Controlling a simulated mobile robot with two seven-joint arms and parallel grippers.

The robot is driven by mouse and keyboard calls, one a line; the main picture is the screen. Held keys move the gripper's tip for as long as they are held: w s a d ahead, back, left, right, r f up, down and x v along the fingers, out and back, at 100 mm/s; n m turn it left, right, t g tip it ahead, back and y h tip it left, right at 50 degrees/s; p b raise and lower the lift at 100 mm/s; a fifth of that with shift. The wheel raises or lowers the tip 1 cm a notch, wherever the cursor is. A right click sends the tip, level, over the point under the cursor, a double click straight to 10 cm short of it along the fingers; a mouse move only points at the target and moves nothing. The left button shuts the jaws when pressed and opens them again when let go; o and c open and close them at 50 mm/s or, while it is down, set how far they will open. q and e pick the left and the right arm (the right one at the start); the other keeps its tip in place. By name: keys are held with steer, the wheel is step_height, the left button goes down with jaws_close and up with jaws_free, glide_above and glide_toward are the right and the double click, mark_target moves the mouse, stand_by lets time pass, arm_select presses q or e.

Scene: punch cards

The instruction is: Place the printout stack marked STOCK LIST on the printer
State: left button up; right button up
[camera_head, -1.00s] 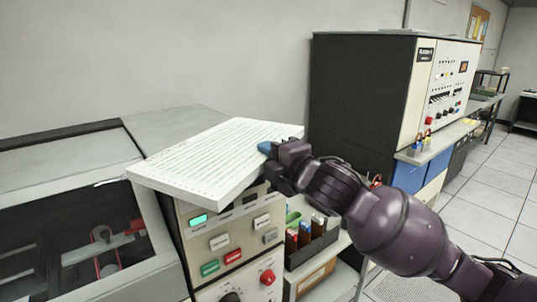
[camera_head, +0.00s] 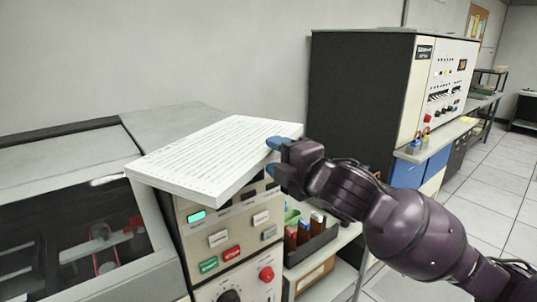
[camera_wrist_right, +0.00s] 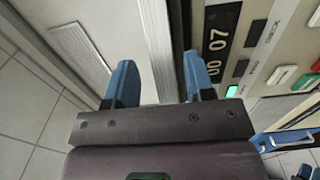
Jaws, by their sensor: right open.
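A thick white printout stack (camera_head: 215,155) lies flat on top of the grey printer (camera_head: 175,125), above its control panel. Its near left corner juts out past the panel. Lines of print show on top, but I cannot read a title. My right gripper (camera_head: 277,160) is open at the stack's right edge, its blue fingertips just clear of or barely at the edge. In the right wrist view the open fingers (camera_wrist_right: 160,80) show with the stack's pale edge (camera_wrist_right: 155,40) between and beyond them. My left gripper is not in view.
The printer's control panel (camera_head: 225,240) has coloured buttons and a red knob. A dark tray of binders (camera_head: 312,240) stands on a shelf to its right. A large black and cream cabinet (camera_head: 365,105) stands behind my right arm. Tiled floor is clear at the right.

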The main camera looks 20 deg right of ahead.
steer(key=shift+b+v, duration=0.3)
steer(key=shift+v, duration=1.9)
